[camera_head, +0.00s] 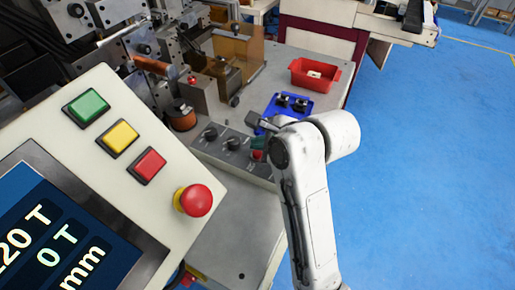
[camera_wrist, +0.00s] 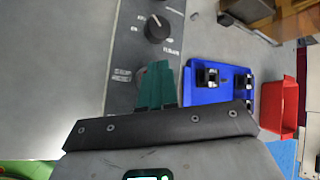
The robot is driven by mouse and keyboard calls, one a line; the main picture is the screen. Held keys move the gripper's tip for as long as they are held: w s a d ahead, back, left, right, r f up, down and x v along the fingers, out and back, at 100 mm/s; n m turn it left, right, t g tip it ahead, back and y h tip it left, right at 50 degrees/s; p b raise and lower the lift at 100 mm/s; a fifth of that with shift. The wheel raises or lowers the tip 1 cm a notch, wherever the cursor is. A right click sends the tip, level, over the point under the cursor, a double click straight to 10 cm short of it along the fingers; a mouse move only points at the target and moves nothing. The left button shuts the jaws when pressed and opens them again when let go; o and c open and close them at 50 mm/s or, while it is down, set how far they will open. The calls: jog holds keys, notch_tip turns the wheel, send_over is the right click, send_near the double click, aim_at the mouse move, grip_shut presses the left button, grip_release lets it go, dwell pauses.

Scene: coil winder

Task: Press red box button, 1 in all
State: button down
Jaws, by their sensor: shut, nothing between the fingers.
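A grey control box (camera_head: 228,149) with black knobs lies on the machine table. A small red button (camera_head: 257,155) sits at its right end. My gripper (camera_head: 259,141) is just above and beside this button, its teal fingers shut and empty. I cannot tell whether they touch it. In the wrist view the shut fingers (camera_wrist: 156,84) are over the control box (camera_wrist: 138,50), near a black knob (camera_wrist: 157,28). A square red button (camera_head: 147,166) and a red mushroom button (camera_head: 196,200) are on the large tilted panel (camera_head: 100,155).
A blue tray (camera_head: 268,112) with black parts lies just beyond my gripper; it also shows in the wrist view (camera_wrist: 205,90). A red bin (camera_head: 315,76) stands farther back. Winder mechanisms are at the left. Blue floor is open at the right.

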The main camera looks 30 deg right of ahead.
aim_at(260, 155)
jog(key=shift+r, duration=0.25)
notch_tip(260, 155, up, 5)
jog(key=p, duration=0.4)
jog(key=shift+f, duration=0.1)
dwell(0.9)
jog(key=s+d+f+n, duration=0.1)
jog(key=n, duration=0.1)
jog(key=s+d+f+n+h, duration=0.1)
jog(key=s+d+f+n, duration=0.1)
jog(key=n, duration=0.1)
jog(key=s+d+f+n+g+h, duration=0.1)
jog(key=s+d+n, duration=0.1)
jog(key=n, duration=0.1)
jog(key=shift+d+f, duration=0.2)
jog(key=shift+f, duration=0.15)
jog(key=s+d+f+n+g+b, duration=0.1)
jog(key=s+f+n+g, duration=0.2)
jog(key=s+f+n, duration=0.4)
jog(key=s+d+f+n+g+h+b, duration=0.1)
jog(key=s+f+n+g, duration=0.2)
jog(key=s+f+n, duration=0.4)
jog(key=s+f, duration=0.4)
jog(key=s, duration=0.5)
jog(key=shift+s+f+n+g+b, duration=0.15)
jog(key=shift+s+n+g+b, duration=0.15)
jog(key=shift+s+g, duration=0.1)
